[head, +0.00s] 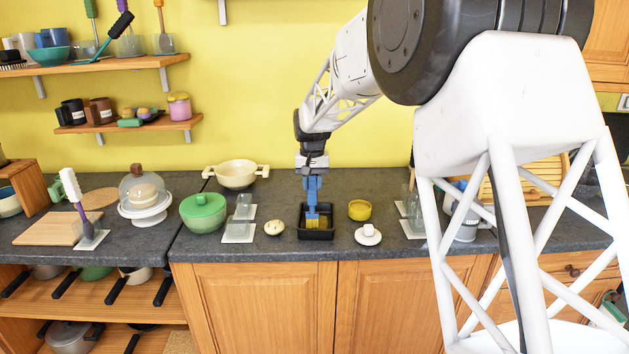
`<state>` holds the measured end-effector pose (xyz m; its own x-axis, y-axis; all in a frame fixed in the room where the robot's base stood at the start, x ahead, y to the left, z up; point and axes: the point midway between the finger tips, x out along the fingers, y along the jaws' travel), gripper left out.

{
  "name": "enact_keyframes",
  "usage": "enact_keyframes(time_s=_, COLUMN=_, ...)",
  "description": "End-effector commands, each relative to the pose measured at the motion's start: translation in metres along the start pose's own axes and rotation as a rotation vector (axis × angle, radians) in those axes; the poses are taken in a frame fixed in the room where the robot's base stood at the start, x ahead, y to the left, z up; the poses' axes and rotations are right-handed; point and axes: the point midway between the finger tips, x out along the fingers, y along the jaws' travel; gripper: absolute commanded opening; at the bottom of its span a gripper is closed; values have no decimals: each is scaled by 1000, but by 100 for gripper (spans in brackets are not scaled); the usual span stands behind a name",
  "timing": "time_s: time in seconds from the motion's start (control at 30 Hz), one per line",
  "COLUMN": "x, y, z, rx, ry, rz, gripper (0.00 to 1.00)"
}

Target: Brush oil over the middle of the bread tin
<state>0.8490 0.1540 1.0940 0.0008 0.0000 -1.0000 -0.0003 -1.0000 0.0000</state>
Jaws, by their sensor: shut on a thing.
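The bread tin (302,234) is a black rectangular tin on the dark counter, below my gripper. My gripper (313,181) points straight down and is shut on a brush. The brush (313,214) is blue with yellow bristles at its lower end. It hangs roughly upright, with the bristles over or inside the middle of the tin. I cannot tell whether they touch the tin's floor. A small yellow bowl (359,210) stands just right of the tin; its contents are hard to make out.
A white lid-like piece (368,236) and a pale round bun (274,228) flank the tin. Glassware stands left and right. A cake dome (142,187) stands further left.

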Motion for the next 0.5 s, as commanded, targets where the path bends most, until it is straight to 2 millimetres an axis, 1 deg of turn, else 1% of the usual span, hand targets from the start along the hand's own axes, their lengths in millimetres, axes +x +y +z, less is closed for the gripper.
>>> enact_keyframes(time_s=0.1, x=-1, y=-4, z=8, rx=0, ry=1, rz=0, gripper=0)
enact_keyframes(time_s=0.23, x=-1, y=-6, z=14, rx=0, ry=1, rz=0, gripper=0)
enact_keyframes(time_s=0.5, x=0, y=-7, z=16, rx=0, ry=1, rz=0, gripper=0)
